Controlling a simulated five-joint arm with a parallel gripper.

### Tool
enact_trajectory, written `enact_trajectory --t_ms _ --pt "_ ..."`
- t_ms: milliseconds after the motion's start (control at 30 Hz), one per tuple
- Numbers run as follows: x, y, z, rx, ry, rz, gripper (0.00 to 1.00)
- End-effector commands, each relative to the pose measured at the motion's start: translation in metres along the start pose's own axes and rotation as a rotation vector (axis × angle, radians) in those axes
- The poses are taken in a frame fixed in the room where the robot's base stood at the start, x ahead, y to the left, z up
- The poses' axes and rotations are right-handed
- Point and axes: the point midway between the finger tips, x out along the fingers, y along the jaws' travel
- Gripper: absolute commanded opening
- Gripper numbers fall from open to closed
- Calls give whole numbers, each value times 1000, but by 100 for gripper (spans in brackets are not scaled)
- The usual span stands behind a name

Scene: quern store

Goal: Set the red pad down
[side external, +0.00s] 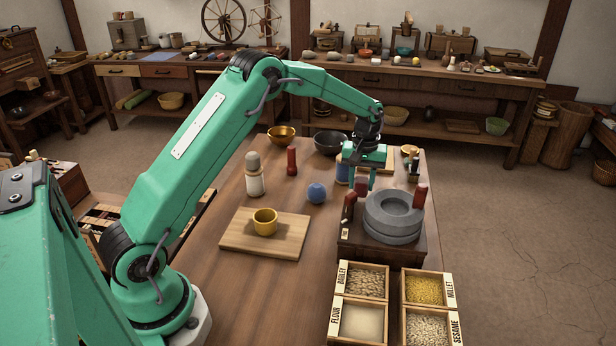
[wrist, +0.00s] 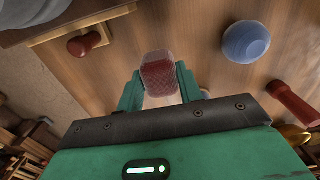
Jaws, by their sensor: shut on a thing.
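My gripper (wrist: 162,90) is shut on the red pad (wrist: 159,74), a reddish block with a paler front edge held between the two green fingers in the wrist view. In the side view my gripper (side external: 359,183) points down at the back left of the grey round quern stone (side external: 394,217). A dark red piece (side external: 349,203) shows just under the fingers there; I cannot tell whether it is the pad or a part of the quern. The pad's underside is hidden, and I cannot tell whether it touches anything.
The quern stands on a dark wooden base with a red knob (wrist: 80,46). A blue ball (side external: 317,193), a red pestle-like piece (side external: 292,161), and a board (side external: 240,236) with a yellow cup (side external: 265,221) lie left. Grain boxes (side external: 426,290) stand in front.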

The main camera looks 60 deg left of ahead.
Motion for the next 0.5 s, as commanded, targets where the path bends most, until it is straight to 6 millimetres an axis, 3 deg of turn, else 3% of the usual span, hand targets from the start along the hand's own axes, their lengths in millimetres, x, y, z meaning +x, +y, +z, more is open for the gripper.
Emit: enact_trajectory --t_ms 333,500 --pt "32 0 1 0 -2 -2 14" --pt "37 0 0 0 -1 -1 14"
